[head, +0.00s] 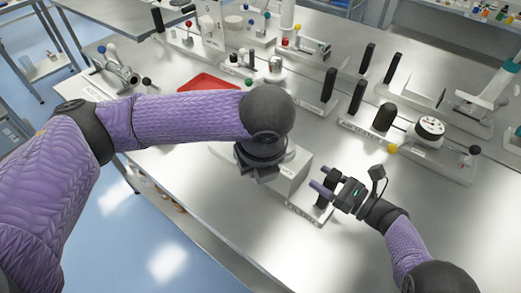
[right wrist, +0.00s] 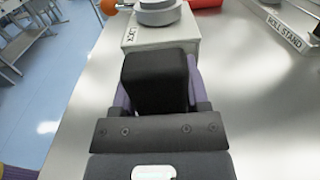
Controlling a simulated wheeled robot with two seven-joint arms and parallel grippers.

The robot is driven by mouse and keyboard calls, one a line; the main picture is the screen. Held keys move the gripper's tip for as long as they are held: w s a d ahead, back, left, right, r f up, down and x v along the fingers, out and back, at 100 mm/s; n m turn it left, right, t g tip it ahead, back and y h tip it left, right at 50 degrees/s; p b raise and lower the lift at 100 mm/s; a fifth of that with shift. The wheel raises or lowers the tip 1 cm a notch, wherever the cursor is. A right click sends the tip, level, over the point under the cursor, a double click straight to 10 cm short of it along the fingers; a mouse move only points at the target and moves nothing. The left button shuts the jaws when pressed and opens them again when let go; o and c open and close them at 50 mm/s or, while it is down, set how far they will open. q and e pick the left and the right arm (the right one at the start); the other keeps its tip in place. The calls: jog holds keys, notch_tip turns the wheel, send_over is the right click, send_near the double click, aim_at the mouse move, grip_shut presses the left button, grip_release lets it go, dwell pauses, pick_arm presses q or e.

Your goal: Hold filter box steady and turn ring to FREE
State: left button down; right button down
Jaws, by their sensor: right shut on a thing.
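The pale filter box (head: 292,174) stands near the table's front edge, and it also shows in the right wrist view (right wrist: 180,38). My left gripper (head: 260,168) points down over the box top.
A red tray (head: 208,83) lies behind my left arm. Several other fixtures line the far side. The table right of the box is clear.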

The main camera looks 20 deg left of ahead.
jog(key=shift+s+f, duration=0.25)
jog(key=shift+f, duration=0.25)
jog(key=shift+w+r+p, duration=0.15)
jog(key=shift+r+p, duration=0.1)
jog(key=shift+p, duration=0.05)
jog(key=shift+c, duration=1.6)
grip_release()
jog(key=o, duration=0.3)
jog(key=shift+r, duration=0.2)
jog(key=v, duration=1.2)
jog(key=shift+w, duration=0.1)
